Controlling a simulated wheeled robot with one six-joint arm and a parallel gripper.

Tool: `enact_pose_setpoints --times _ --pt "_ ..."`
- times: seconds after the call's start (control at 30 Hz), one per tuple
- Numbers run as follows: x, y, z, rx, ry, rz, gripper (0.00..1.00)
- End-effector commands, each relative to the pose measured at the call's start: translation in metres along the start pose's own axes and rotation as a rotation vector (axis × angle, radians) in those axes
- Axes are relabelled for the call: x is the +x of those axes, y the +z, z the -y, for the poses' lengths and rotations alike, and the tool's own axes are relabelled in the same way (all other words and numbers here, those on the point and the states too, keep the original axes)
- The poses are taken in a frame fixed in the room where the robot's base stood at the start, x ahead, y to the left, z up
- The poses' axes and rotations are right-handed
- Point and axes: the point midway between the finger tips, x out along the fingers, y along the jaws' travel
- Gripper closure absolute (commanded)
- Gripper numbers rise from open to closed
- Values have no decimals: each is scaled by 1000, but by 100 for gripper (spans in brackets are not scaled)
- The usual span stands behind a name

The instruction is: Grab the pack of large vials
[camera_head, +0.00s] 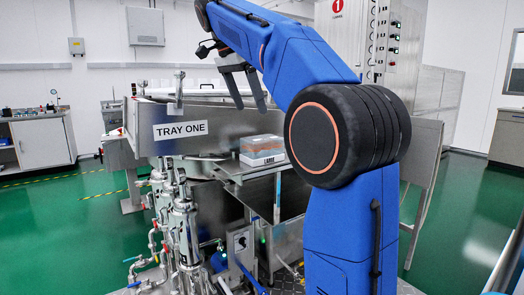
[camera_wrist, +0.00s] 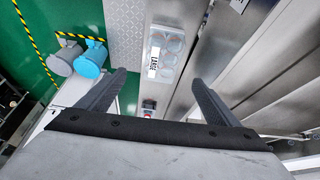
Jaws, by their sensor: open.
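The pack of large vials (camera_head: 262,147) is a clear box with a white label reading LARGE and an orange-toned layer inside. In the head view it sits on a metal ledge beside the TRAY ONE panel. My gripper (camera_head: 251,106) is above it, pointing down, with its two dark fingers apart and nothing between them. In the wrist view the pack (camera_wrist: 168,52) shows round vial tops and its label, beyond the fingertips of my gripper (camera_wrist: 158,78). The fingers are apart from the pack.
The metal panel labelled TRAY ONE (camera_head: 180,130) stands left of the pack, with steel pipes and valves (camera_head: 183,215) below. A metal cabinet with controls (camera_head: 393,40) is behind my arm. Blue and grey round containers (camera_wrist: 91,60) show at left in the wrist view.

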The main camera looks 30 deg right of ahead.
Motion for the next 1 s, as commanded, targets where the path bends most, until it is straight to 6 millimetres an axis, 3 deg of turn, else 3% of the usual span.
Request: enact_pose_setpoints --times 0.17,0.73,1.0 --pt "2 -4 4 40 11 -4 15" --pt "98 -4 2 38 11 -3 15" --pt "119 -4 3 37 10 -4 15"
